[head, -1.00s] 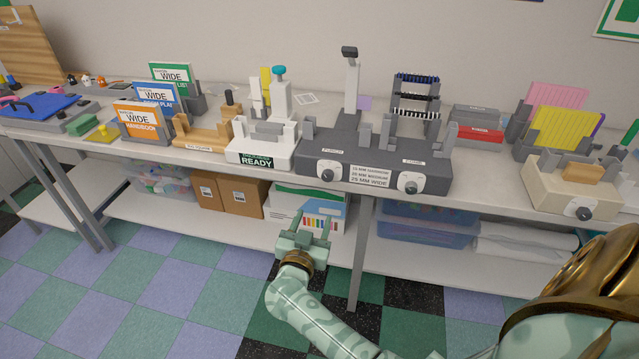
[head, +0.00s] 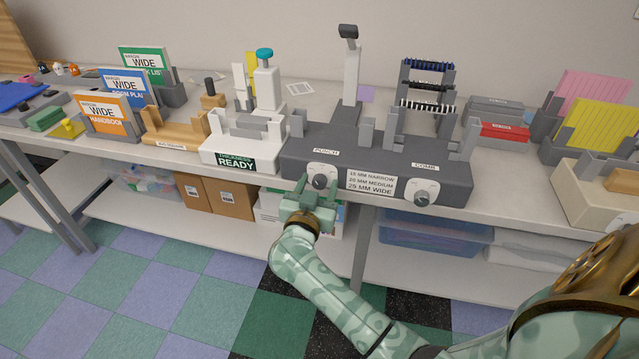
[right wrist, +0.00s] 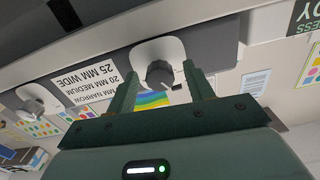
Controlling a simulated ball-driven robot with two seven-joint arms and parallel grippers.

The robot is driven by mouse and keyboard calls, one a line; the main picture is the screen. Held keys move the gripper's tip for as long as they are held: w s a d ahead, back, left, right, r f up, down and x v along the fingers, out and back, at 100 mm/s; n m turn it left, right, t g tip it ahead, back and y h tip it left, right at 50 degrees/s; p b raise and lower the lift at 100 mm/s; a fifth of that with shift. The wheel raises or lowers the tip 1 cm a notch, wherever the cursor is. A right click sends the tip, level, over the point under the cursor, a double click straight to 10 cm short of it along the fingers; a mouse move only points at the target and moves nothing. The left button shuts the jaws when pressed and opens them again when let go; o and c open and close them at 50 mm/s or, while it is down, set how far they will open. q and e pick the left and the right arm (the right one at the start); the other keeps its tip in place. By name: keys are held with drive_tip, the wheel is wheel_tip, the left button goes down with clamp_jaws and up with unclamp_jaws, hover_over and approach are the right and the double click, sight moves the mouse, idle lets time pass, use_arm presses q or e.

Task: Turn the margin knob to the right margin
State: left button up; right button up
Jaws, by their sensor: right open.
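The dark knob (head: 320,181) under the PUNCH label sits on a white plate on the front of the grey punch-and-comb machine (head: 300,150). A card (head: 371,183) to its right reads 15 mm narrow, 20 mm medium, 25 mm wide. My right gripper (head: 315,194) is open just below and in front of this knob. In the right wrist view the knob (right wrist: 160,73) shows between and beyond the two fingertips, with nothing held. I cannot tell whether a finger touches it. The knob's pointer setting is too small to read. My left gripper is out of view.
A second knob (head: 421,197) under the COMB label is to the right. A white READY unit (head: 236,160) stands left of the machine. The table's front edge runs just below the knobs, with boxes (head: 218,197) and a blue bin (head: 430,236) on the shelf beneath.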

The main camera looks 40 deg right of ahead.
drive_tip(key=c, duration=1)
drive_tip(key=shift+r, duration=0.1)
